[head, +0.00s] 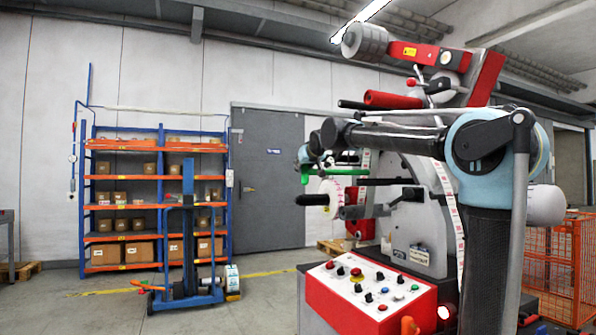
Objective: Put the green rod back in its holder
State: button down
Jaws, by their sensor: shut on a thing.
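The green rod (345,171) lies roughly level in front of the rewinder, at the middle of the head view. My gripper (307,173) is at the rod's left end, small and partly hidden by my own wrist. It is shut on the green rod. The rod's right end is close to the white label web, and I cannot tell whether it touches anything there. I cannot make out the rod's holder for certain from this view.
The red and grey rewinder (412,215) stands close, with a black spindle (318,200) below the rod and a red roller (392,100) above. A red control panel (370,290) is in front.

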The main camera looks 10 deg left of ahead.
jog(key=w+d, duration=0.7)
jog(key=d, duration=0.4)
jog(key=shift+w+d+f, duration=0.15)
jog(key=shift+w+d, duration=0.05)
jog(key=shift+w, duration=0.15)
dwell(0.9)
jog(key=shift+d+f, duration=0.15)
jog(key=shift+d, duration=0.25)
jog(key=shift+f, duration=1)
dwell(0.8)
jog(key=c, duration=1.3)
grip_release()
jog(key=v, duration=1.1)
jog(key=shift+s+d+r, duration=0.1)
jog(key=shift+s+d, duration=0.15)
jog(key=shift+s, duration=0.1)
